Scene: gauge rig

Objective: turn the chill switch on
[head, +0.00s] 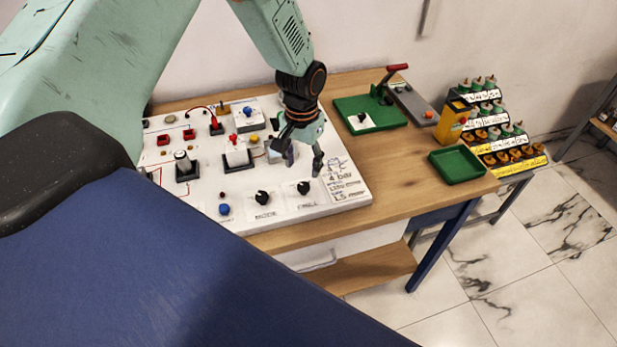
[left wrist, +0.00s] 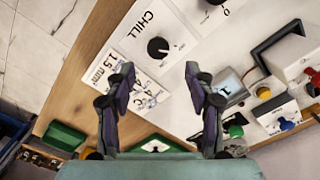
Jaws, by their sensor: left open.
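The chill switch (head: 303,187) is a black rotary knob near the front right of the white panel (head: 335,203). In the left wrist view the knob (left wrist: 158,47) sits beside the printed word CHILL, with a small white mark on it. Its exact setting is too small to read. My left gripper (head: 304,163) is open and empty, pointing down above the panel just behind the knob. In the left wrist view its two fingers (left wrist: 160,76) are spread wide, and the knob shows beyond the tips, between them and apart from both. My right gripper is not in view.
A similar black knob, MODE (head: 262,197), is left of the chill switch. A blue button (head: 223,209) and a white block with a red top (head: 236,153) are further left. A green tray (head: 457,164) and a green board (head: 368,114) lie on the wooden table to the right.

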